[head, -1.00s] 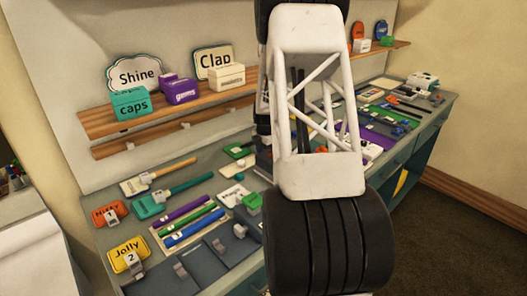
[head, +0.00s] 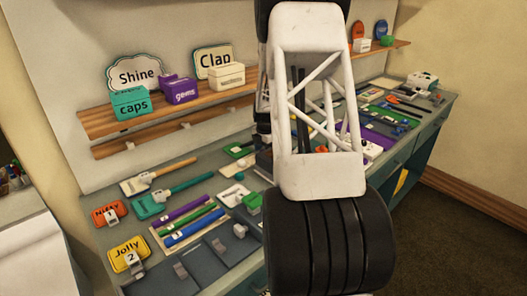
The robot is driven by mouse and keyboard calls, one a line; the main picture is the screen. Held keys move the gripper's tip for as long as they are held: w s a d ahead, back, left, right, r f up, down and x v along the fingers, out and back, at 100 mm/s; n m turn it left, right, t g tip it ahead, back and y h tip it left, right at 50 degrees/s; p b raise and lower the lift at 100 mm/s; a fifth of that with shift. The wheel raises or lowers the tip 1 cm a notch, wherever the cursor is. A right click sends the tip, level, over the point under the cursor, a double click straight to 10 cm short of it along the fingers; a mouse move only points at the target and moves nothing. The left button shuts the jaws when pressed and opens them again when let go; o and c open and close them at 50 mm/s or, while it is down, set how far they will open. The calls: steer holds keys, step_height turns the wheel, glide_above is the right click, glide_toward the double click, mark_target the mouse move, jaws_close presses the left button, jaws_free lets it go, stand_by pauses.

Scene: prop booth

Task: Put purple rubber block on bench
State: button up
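The bench (head: 205,186) is a long grey-topped table along the wall, crowded with small items. A purple box labelled "gems" (head: 183,91) stands on the wooden shelf above it. A purple piece shows just behind that box; I cannot tell whether it is a separate block. A flat purple bar (head: 183,210) lies among coloured bars on the bench. I cannot tell which purple thing, if any, is the rubber block. My white and black arm crosses the middle of the view and hides part of the bench and shelf. My gripper is not in view.
A teal "caps" box (head: 131,103) and a white box (head: 227,76) share the shelf (head: 97,123). Orange "Nifty" (head: 109,213) and yellow "Jolly" (head: 128,254) tags lie at the bench's left. Open floor (head: 455,225) lies at the right.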

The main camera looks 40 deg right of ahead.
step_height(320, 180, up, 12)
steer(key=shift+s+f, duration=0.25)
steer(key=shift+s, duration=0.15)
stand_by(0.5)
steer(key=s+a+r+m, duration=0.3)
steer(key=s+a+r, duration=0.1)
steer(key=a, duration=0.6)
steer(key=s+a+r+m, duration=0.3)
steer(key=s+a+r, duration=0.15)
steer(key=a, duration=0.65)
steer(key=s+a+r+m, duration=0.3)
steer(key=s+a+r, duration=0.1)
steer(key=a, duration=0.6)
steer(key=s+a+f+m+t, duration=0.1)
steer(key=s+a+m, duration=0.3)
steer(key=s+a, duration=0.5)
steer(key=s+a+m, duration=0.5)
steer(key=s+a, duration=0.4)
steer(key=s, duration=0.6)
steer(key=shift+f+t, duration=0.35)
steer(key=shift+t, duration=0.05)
